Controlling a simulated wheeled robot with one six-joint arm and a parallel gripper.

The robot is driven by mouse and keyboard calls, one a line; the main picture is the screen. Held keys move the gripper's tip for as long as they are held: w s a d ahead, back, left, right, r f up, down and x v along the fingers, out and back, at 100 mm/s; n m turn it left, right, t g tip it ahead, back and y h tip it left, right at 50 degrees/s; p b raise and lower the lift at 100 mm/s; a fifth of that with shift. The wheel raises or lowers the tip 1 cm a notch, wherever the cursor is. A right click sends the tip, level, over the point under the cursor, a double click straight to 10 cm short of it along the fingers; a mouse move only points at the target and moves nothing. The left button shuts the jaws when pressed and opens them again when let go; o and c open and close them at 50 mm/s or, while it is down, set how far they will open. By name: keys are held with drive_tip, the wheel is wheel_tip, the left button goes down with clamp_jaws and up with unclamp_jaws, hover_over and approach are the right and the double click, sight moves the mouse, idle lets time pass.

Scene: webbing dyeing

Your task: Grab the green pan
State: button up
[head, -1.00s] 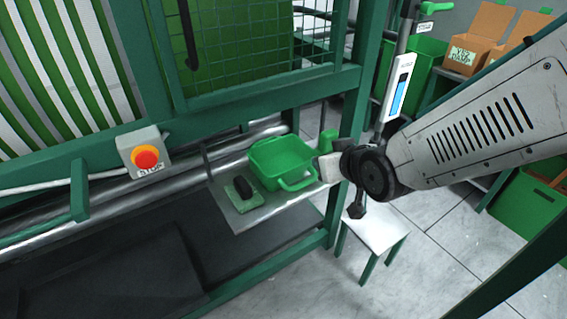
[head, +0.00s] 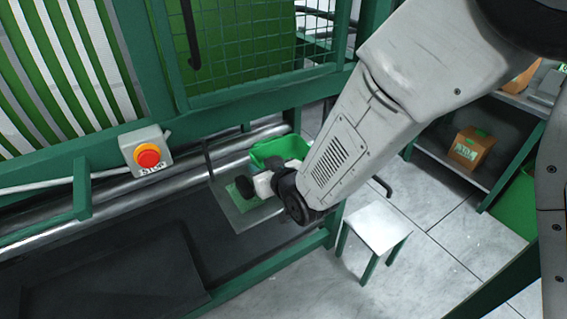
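The green pan (head: 279,147) sits on a small grey metal shelf (head: 238,218) on the machine's front. Only its back rim and part of its inside show; my arm and wrist hide its front and handle. A flat green pad (head: 236,190) lies on the shelf to the left of the pan, partly covered. My gripper (head: 252,190) is in front of the pan, above the shelf by the pad. Its fingers are too small and turned away to tell whether they are open, and I cannot tell if it touches anything.
A grey box with a red stop button (head: 147,156) is on the green machine frame at left. Metal rollers (head: 185,165) run behind the shelf. A white stool (head: 376,227) stands on the floor at right. A cardboard box (head: 468,150) sits on a rack further right.

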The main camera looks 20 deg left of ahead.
drive_tip(key=shift+w+a, duration=0.15)
clamp_jaws()
drive_tip(key=shift+r, duration=0.15)
